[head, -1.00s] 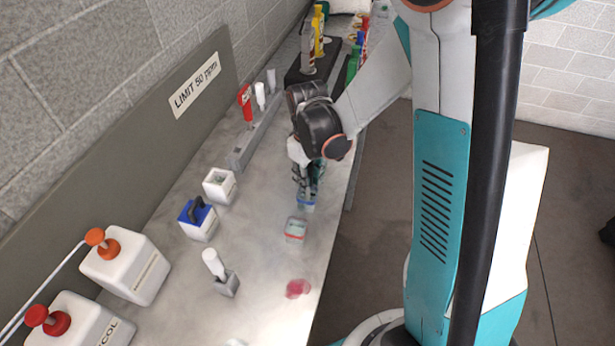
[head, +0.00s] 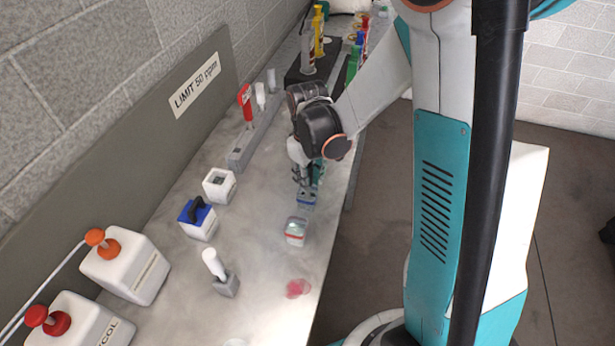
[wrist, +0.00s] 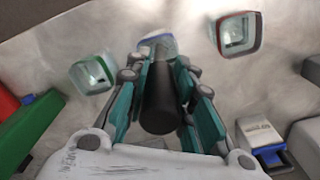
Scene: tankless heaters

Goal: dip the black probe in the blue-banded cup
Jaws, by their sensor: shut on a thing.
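My gripper (wrist: 160,98) is shut on the black probe (wrist: 160,98), a thick dark cylinder between its teal fingers. In the head view my gripper (head: 307,178) is low over the bench, at the blue-banded cup (head: 305,201). In the wrist view the blue-banded cup (wrist: 157,40) is partly behind the probe's far end. The probe's tip is hidden, so I cannot tell whether it is inside the cup. A red-banded cup (head: 295,232) stands nearer the camera; it also shows in the wrist view (wrist: 238,34). A green-banded cup (wrist: 92,73) is on the other side.
A blue-topped block (head: 198,220), a white block (head: 219,186) and a white-handled tool in a grey stand (head: 226,286) are left of the cups. A grey rack (head: 240,157) runs behind. A red spot (head: 297,288) is near the bench edge.

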